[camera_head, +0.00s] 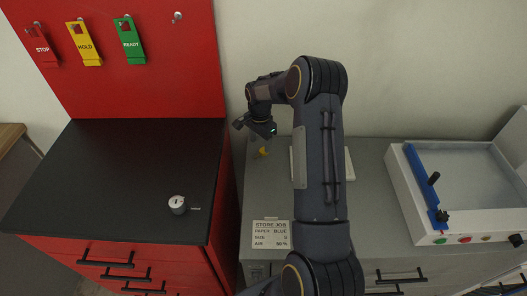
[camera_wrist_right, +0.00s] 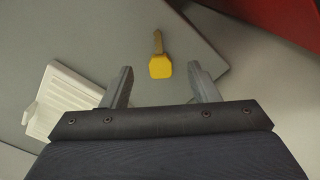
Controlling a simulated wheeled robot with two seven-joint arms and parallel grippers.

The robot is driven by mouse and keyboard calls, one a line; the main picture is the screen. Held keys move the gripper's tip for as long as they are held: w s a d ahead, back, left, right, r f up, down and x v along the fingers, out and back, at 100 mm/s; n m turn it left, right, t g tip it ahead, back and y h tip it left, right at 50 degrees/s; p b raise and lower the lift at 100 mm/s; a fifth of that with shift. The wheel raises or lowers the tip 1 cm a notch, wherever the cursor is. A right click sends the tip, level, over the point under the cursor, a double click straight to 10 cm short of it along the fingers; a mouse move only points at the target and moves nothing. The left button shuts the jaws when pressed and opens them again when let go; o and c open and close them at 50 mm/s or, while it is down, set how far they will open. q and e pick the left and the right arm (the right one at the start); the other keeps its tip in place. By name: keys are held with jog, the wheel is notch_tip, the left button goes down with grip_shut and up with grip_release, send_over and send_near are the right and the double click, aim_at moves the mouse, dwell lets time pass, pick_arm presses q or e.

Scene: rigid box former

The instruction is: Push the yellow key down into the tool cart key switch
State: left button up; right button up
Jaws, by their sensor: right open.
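The yellow key (camera_head: 263,152) lies on the grey cabinet top, near its left side, in the head view. In the right wrist view the yellow key (camera_wrist_right: 159,63) lies with its wide yellow head toward the gripper and its thin shaft pointing away. My right gripper (camera_wrist_right: 160,84) is open and empty above the cabinet top, with the key head between and just beyond its fingertips in the picture. In the head view my right gripper (camera_head: 262,129) hangs close behind the key. The key switch (camera_head: 177,203) is a round silver knob on the black top of the red tool cart. My left gripper is out of view.
The red cart back panel (camera_head: 150,85) holds STOP, HOLD and READY tags. A STORE JOB card (camera_head: 271,234) lies at the front of the grey cabinet top (camera_head: 262,190). A white box former (camera_head: 408,190) with a blue bar stands at right. The black cart top (camera_head: 110,185) is mostly clear.

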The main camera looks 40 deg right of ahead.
aim_at(261, 153)
notch_tip(261, 153, down, 4)
jog(key=shift+r+p, duration=0.1)
jog(key=shift+p, duration=0.5)
jog(key=shift+f, duration=0.35)
jog(key=c, duration=1.1)
jog(key=shift+r, duration=0.15)
